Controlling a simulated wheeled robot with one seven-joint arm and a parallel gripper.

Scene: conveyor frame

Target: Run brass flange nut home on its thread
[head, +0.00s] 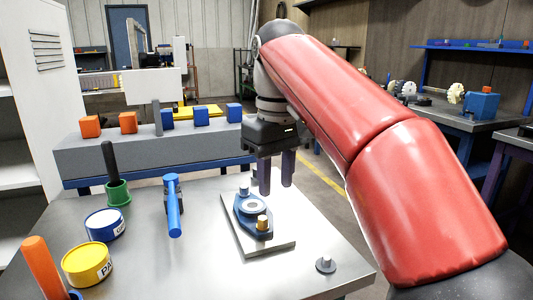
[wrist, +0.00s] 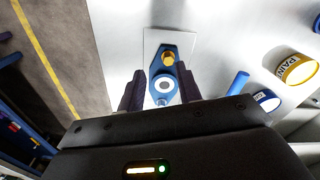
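The brass flange nut (head: 263,223) sits on the near end of a blue flanged housing (head: 241,213), which has a pale round centre. The nut also shows in the wrist view (wrist: 168,58), at the housing's upper end. How far down its thread it sits cannot be told. A grey fastener (head: 244,188) stands at the housing's far end. The housing rests on a pale plate (head: 272,243). My gripper (head: 276,190) is open and empty above and behind the nut. In the wrist view its fingers (wrist: 157,80) stand apart on either side of the housing.
A grey flanged piece (head: 325,265) lies near the table's right edge. A blue hammer-like tool (head: 174,207), a blue tin (head: 105,225), a yellow tin (head: 87,264) and a green holder (head: 118,194) stand left. The conveyor (head: 150,154) with coloured blocks lies behind. Table between tool and plate is clear.

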